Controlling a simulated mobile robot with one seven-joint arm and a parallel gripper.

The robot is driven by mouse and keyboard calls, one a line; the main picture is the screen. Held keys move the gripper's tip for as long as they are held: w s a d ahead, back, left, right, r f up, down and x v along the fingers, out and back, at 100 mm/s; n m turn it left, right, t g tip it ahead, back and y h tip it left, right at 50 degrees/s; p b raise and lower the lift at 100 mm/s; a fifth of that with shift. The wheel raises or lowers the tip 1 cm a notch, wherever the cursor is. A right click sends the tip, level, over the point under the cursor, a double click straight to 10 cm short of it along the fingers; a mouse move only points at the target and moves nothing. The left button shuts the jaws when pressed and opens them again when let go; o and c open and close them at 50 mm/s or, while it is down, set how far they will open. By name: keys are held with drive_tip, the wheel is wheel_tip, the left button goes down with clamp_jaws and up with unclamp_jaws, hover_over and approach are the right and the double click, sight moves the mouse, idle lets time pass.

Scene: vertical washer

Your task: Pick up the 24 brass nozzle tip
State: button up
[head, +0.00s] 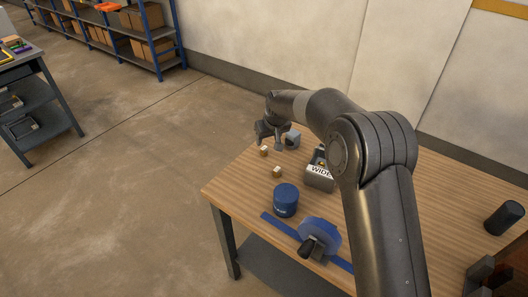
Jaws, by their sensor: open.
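Two small tan-and-white blocks or tips stand on the wooden table: one small piece (263,151) near the left edge, and another small piece (277,171) a little nearer and to the right. Either may be the 24 brass nozzle tip; no number is readable at this size. My gripper (271,142) is at the table's far left part, pointing down, open, and just above or behind the farther small piece. I cannot tell whether it touches anything, and nothing shows held between the fingers.
A grey rounded part (292,138) stands right beside my gripper. A grey bin marked "WIDE" (319,178) is partly hidden by my arm. A blue cylinder (285,200), a blue disc device (320,235) and a dark cylinder (504,218) stand on the wooden table (238,190).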

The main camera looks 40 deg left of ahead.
sight(265, 149)
drive_tip(key=x, duration=0.9)
drive_tip(key=shift+s+d, duration=0.1)
drive_tip(key=shift+d, duration=0.05)
drive_tip(key=shift+c, duration=0.5)
drive_tip(key=c, duration=0.9)
drive_tip(key=shift+c, duration=0.4)
drive_tip(key=shift+r, duration=0.2)
